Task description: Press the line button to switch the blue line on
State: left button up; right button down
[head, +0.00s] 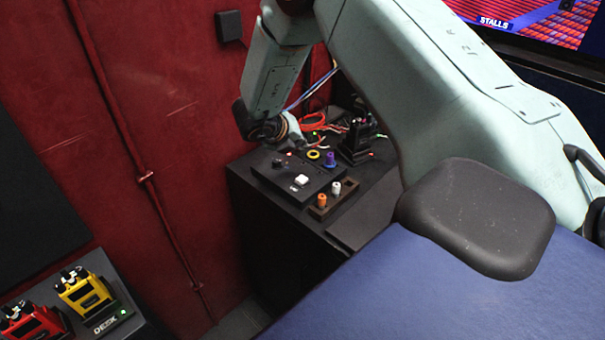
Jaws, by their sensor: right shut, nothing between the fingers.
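A low black panel (268,177) lies on a dark cabinet top, with a square white button (301,180) near its front right edge and a small white light or mark below it. I cannot read any label, so I cannot tell for certain that this is the line button. A small dark knob-like part (279,163) is at the panel's back left. My right gripper (291,141) is shut and empty, above the panel's back edge and apart from the white button. Its fingertips are small and dark here. No lit blue line shows. My left gripper is out of view.
Loose cables and a black device (356,145) stand behind. A red wall (120,150) rises at left; a blue surface (400,290) is in front.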

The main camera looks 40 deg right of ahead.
jog(key=shift+f, duration=0.1)
jog(key=b, duration=0.5)
send_over(300, 181)
notch_tip(300, 181, down, 8)
jog(key=shift+w+d+r, duration=0.1)
jog(key=shift+r, duration=0.05)
jog(key=shift+f+b, duration=0.45)
jog(key=shift+b, duration=0.15)
jog(key=shift+w, duration=0.1)
dwell(0.4)
